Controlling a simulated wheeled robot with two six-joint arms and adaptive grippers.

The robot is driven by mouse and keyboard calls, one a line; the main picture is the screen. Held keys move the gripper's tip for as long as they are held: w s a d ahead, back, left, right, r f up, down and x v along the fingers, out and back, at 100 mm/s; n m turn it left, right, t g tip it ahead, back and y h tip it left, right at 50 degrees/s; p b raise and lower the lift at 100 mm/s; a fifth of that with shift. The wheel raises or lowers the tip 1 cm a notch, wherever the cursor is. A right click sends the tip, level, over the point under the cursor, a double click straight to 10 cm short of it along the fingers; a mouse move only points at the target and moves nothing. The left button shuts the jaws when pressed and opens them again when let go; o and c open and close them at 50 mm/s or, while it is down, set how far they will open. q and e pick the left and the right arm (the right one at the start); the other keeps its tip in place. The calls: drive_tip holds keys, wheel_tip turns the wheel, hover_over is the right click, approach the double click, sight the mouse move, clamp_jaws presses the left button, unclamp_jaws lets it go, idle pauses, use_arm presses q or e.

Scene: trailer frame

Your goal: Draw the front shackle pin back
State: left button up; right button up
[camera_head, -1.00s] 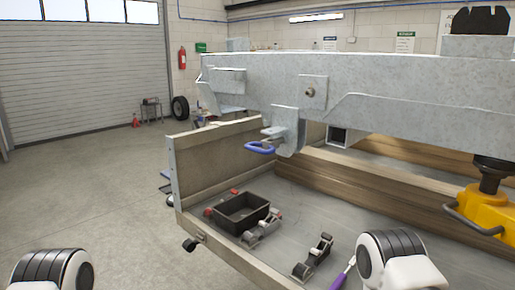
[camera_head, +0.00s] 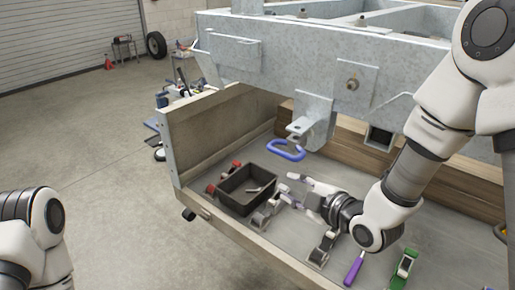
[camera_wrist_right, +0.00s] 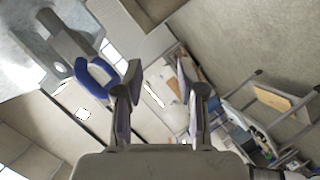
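The front shackle is a blue bow (camera_head: 287,150) at the lower end of a grey bracket (camera_head: 312,122) under the trailer frame. Its pin cannot be told apart. In the right wrist view the blue bow (camera_wrist_right: 95,76) lies left of the fingers, close to the left finger, not between them; contact cannot be told. My right gripper (camera_head: 290,187) is just below the shackle, above the floor of the wooden tray. In its wrist view the gripper (camera_wrist_right: 163,88) is open and empty. My left arm shows at lower left, but its gripper is out of view.
A black bin (camera_head: 246,188) with small parts stands in the wooden-walled tray (camera_head: 212,135). Grey clamps (camera_head: 322,248), a purple-handled tool (camera_head: 354,268) and a green-marked part (camera_head: 402,270) lie by my right arm. The galvanised frame (camera_head: 300,48) spans above.

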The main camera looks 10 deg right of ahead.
sight(286, 156)
wheel_tip(286, 156, up, 8)
drive_tip(key=t+p, duration=0.1)
drive_tip(key=t, duration=0.1)
drive_tip(key=shift+g, duration=0.3)
drive_tip(key=x, duration=0.2)
drive_tip(key=p+x, duration=0.1)
drive_tip(key=x, duration=0.1)
drive_tip(key=p+x, duration=0.1)
drive_tip(key=x, duration=0.1)
drive_tip(key=shift+w+d+f, duration=0.1)
drive_tip(key=shift+w+f, duration=0.1)
drive_tip(key=shift+f, duration=0.15)
drive_tip(key=shift+w+f, duration=0.15)
drive_tip(key=shift+w, duration=0.15)
drive_tip(key=shift+s+d+r, duration=0.15)
drive_tip(key=shift+s+r, duration=0.05)
drive_tip(key=shift+s, duration=0.25)
use_arm(q)
drive_tip(key=r, duration=0.1)
drive_tip(key=s+r, duration=0.1)
drive_tip(key=r, duration=0.3)
drive_tip(key=shift+s+d, duration=0.15)
drive_tip(key=shift+d, duration=0.1)
use_arm(e)
drive_tip(key=shift+w+f, duration=0.15)
drive_tip(key=shift+w, duration=0.05)
clamp_jaws()
